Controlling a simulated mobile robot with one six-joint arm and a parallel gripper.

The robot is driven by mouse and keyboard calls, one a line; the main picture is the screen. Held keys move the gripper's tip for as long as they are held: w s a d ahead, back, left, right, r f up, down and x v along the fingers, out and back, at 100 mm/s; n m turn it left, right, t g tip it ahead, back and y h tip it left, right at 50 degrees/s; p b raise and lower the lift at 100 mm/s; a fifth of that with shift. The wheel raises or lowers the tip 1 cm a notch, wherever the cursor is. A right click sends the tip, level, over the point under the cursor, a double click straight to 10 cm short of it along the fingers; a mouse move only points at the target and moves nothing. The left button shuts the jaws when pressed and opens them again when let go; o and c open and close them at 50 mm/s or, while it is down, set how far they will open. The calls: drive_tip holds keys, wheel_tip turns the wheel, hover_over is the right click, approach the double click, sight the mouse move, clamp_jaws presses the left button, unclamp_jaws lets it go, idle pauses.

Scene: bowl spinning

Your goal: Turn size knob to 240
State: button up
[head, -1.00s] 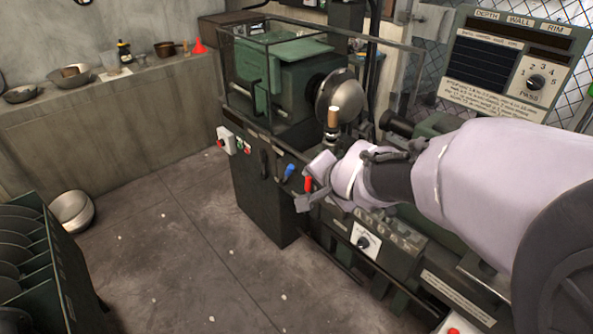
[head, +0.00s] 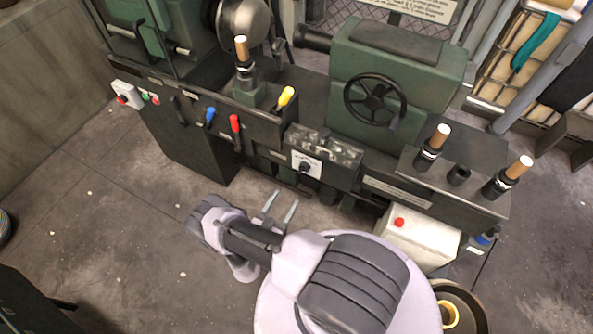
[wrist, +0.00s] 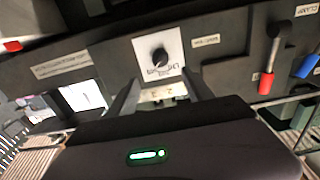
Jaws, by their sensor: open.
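A black round knob (head: 305,167) sits on a white square plate on the front of the green and black machine. I take it for the size knob; its marks are too small to read. In the wrist view the knob (wrist: 160,56) is straight ahead, with its plate tilted and its lettering unclear. My gripper (head: 281,200) is open and empty, in front of and below the knob, with its two fingers pointing up towards the machine. In the wrist view my gripper (wrist: 161,84) has its fingers either side of the plate's lower part, apart from the knob.
Blue (head: 210,115), red (head: 235,127) and yellow (head: 286,97) levers stand left of the knob. A handwheel (head: 375,101) is above right. A white box with a red button (head: 399,222) stands at lower right.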

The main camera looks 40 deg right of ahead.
sight(304, 168)
drive_tip(key=b+x, duration=0.3)
drive_tip(key=x, duration=1)
drive_tip(key=shift+w+d, duration=0.15)
clamp_jaws()
